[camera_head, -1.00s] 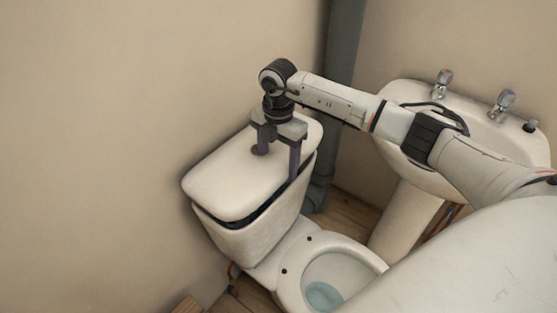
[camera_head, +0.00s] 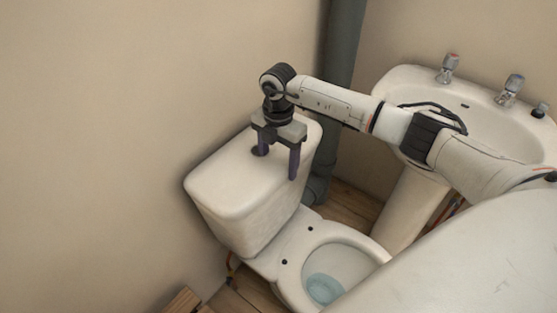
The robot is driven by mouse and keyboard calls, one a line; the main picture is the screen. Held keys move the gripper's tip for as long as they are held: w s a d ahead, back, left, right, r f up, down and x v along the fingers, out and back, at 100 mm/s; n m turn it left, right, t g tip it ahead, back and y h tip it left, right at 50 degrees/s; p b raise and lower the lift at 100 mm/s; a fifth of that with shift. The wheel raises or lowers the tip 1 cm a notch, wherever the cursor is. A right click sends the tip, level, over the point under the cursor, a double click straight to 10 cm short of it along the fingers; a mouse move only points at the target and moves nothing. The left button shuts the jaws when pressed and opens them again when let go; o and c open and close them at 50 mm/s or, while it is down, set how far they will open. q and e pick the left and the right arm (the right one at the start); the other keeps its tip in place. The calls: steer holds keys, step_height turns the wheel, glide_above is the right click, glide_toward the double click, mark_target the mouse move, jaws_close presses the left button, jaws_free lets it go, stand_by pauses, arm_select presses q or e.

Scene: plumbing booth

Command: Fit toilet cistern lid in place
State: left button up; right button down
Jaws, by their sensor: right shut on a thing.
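The white cistern lid (camera_head: 232,182) lies on top of the toilet cistern (camera_head: 262,229), and no dark gap shows between them along the front. My right gripper (camera_head: 277,166) points down over the lid and is shut on it. One finger is at the dark round spot on the lid's top and the other is at the front edge. The spot itself is partly hidden by the finger. My left gripper is not in view.
The toilet bowl (camera_head: 347,262) stands in front of the cistern. A white basin (camera_head: 480,110) with taps is at the right, behind my right arm. A grey vertical pipe (camera_head: 343,80) runs down the corner. A wooden piece (camera_head: 184,301) lies at the bottom.

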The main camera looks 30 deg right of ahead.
steer(key=shift+w+r, duration=0.15)
stand_by(0.5)
steer(key=c, duration=0.6)
jaws_free()
steer(key=shift+o, duration=1)
steer(key=shift+s+f, duration=0.3)
steer(key=shift+f, duration=0.05)
step_height(320, 180, up, 11)
steer(key=shift+w+f, duration=0.1)
steer(key=shift+w, duration=0.05)
steer(key=shift+f, duration=0.1)
